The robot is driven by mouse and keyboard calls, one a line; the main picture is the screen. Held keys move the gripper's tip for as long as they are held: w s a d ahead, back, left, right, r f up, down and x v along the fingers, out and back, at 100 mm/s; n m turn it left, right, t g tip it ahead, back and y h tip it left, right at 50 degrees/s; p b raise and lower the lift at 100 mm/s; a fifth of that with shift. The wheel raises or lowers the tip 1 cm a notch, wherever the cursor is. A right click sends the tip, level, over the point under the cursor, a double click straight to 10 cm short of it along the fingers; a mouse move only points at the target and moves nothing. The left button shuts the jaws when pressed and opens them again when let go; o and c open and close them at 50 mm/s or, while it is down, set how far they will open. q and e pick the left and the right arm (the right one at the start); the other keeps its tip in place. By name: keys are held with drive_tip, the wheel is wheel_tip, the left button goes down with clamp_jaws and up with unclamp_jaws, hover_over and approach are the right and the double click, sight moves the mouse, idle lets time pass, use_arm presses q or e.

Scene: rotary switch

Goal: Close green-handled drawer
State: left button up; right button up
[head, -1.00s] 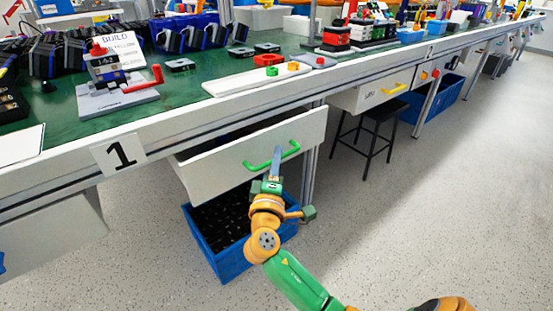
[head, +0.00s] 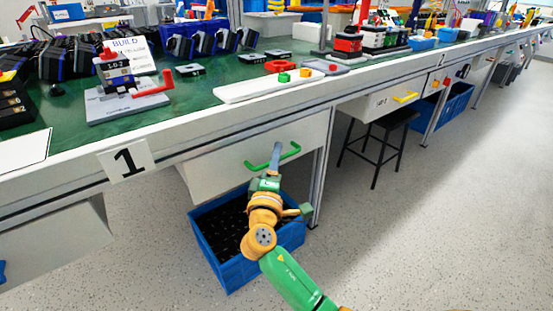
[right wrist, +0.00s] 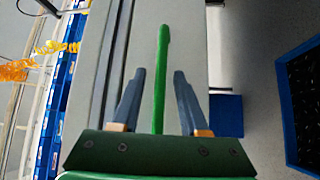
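The white drawer (head: 222,170) with the green handle (head: 292,152) sits under the workbench, right of the "1" sign. Its front is close up under the bench edge and its inside is not visible; I cannot tell whether it is fully flush. My right gripper (head: 277,149) is at the handle. In the right wrist view, the green handle (right wrist: 161,70) runs between the two fingers of my right gripper (right wrist: 159,76), which stand apart with gaps on both sides. The drawer's pale front (right wrist: 188,35) lies just beyond the fingers. My left gripper is not in view.
A blue crate (head: 213,252) stands on the floor under the drawer. A black stool (head: 385,135) and a yellow-handled drawer (head: 378,103) are farther right. The bench top (head: 200,85) carries a switch device (head: 118,80) and a white tray (head: 255,87). The floor at right is clear.

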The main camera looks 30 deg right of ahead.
drive_tip(key=shift+f, duration=0.1)
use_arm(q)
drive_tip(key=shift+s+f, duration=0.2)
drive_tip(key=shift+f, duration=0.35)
use_arm(e)
drive_tip(key=r+v, duration=0.1)
drive_tip(key=v, duration=0.6)
drive_tip(key=shift+f, duration=0.4)
